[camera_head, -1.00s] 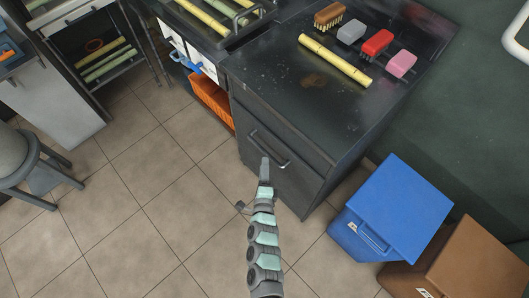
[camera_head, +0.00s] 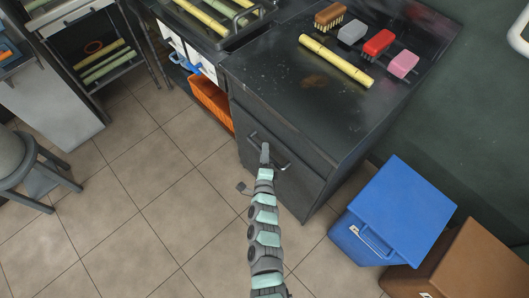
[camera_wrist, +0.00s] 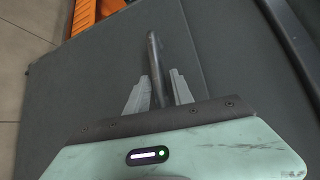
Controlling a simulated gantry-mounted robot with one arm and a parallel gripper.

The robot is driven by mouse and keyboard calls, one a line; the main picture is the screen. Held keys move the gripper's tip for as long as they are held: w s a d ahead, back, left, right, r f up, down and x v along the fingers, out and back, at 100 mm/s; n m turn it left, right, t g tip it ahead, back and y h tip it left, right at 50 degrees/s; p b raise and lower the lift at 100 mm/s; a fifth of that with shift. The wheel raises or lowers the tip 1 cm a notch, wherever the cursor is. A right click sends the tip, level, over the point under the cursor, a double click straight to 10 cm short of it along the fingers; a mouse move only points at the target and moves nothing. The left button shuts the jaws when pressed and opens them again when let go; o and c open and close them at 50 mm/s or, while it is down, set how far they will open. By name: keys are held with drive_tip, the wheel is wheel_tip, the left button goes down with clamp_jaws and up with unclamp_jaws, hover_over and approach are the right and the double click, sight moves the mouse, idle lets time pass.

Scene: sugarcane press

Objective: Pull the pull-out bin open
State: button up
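The pull-out bin (camera_head: 299,188) is the dark grey front panel below the black counter, and it looks closed, flush with the cabinet. Its bar handle (camera_head: 285,167) runs across the upper part of the panel. My gripper (camera_head: 265,148) is at the middle of the handle and hides part of it. In the wrist view, the handle (camera_wrist: 154,55) runs down between the two grey fingers of my gripper (camera_wrist: 159,88). The fingers are apart, one on each side of the bar, with the right finger showing a gap. Whether either finger touches the bar is unclear.
A blue lidded bin (camera_head: 395,210) and a brown box (camera_head: 470,265) stand right of the cabinet. An orange crate (camera_head: 210,101) sits left of it. A yellow cane (camera_head: 336,60) and several brushes and sponges lie on the counter. The tiled floor (camera_head: 160,220) in front is clear.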

clamp_jaws()
idle(1.1)
